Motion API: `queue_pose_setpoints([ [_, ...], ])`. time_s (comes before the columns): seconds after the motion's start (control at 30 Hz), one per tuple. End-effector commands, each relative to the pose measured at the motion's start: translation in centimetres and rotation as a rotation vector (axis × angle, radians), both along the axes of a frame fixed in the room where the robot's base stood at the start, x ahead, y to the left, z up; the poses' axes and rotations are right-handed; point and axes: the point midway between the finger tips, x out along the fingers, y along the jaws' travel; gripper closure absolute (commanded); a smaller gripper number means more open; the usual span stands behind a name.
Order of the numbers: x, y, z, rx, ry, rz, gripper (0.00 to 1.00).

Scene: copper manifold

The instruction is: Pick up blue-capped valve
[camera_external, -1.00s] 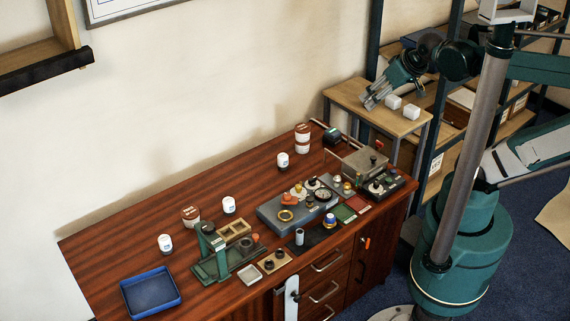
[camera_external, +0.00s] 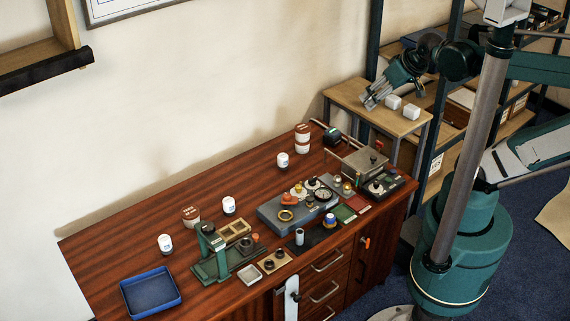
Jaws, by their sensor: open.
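A small piece with a blue top (camera_external: 330,219), which looks like the blue-capped valve, stands at the front of the workbench. It is by the right side of a dark mat, just in front of a grey block. My gripper (camera_external: 371,103) is open, with nothing seen between its fingers. It is held over the left part of a small wooden side table, well behind and to the right of the blue-topped piece, and apart from it.
The grey block (camera_external: 267,215) carries rings, knobs and a gauge. A grey cylinder (camera_external: 299,237) stands to the left of the blue-topped piece. A green press (camera_external: 212,263) and blue tray (camera_external: 151,292) are farther left. White blocks (camera_external: 411,112) sit near my gripper.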

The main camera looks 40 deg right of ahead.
Motion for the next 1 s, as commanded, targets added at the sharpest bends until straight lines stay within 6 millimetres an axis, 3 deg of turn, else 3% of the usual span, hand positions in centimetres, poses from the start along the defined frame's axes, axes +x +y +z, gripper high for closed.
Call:
queue_pose_setpoints([
  [0.63, 0.1, 0.3, -0.3, -0.003, 0.007, 0.011, 0.59],
  [1.0, 1.3, 2.8, -3.8, -0.037, 0.079, 0.119, 0.59],
])
